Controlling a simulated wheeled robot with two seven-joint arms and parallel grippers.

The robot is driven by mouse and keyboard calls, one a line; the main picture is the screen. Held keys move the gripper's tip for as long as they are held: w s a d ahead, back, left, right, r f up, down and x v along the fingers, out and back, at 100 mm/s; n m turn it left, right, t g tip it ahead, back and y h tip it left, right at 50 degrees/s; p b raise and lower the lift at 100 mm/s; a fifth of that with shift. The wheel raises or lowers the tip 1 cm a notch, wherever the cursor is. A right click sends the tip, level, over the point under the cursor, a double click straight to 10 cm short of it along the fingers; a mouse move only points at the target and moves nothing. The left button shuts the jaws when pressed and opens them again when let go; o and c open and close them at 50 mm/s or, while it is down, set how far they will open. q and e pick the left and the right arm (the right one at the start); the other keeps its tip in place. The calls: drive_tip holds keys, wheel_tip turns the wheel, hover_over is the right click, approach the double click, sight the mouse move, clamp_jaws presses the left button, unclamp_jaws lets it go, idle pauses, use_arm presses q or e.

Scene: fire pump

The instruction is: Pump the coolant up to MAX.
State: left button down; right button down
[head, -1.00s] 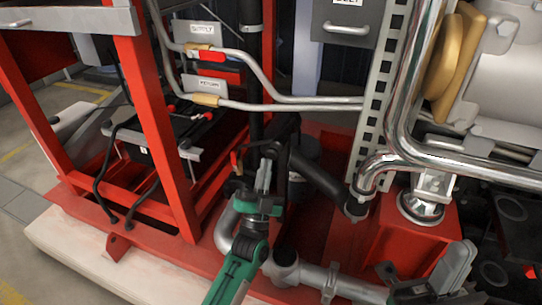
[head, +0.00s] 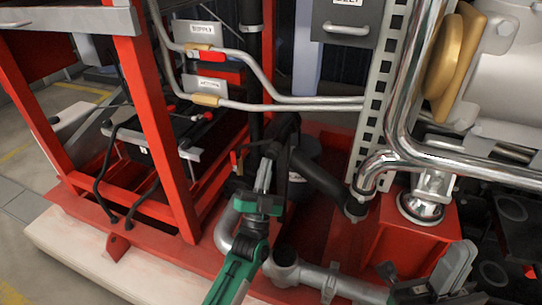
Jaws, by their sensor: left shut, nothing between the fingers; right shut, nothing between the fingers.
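My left gripper (head: 264,172), on its green arm, is shut with nothing between its fingers. It points up beside a black upright part (head: 286,132) that stands next to a thick black hose; I cannot tell whether it touches that part. A small red lever (head: 234,160) shows just left of the fingertips. My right gripper (head: 428,282) is at the lower right edge, shut and empty, with its fingertips hard to make out. I cannot make out a coolant level or a MAX mark.
A red frame (head: 155,120) stands at the left, with a black battery-like box inside it. Thin pipes with SUPPLY (head: 197,32) and RETURN labels cross above the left gripper. A chrome pipe (head: 402,100) and a red pedestal (head: 405,250) stand at the right. A grey pipe (head: 300,272) runs below.

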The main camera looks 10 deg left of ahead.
use_arm(q)
drive_tip(key=shift+w, duration=0.35)
drive_tip(key=shift+w+d, duration=0.25)
drive_tip(key=shift+w, duration=0.75)
idle(0.9)
drive_tip(key=shift+s, duration=0.2)
drive_tip(key=shift+s+a+p, duration=0.15)
drive_tip(key=shift+s+p, duration=0.15)
drive_tip(key=shift+s, duration=0.3)
drive_tip(key=shift+s+a+p, duration=0.15)
drive_tip(key=shift+s+p, duration=0.1)
drive_tip(key=shift+s, duration=0.35)
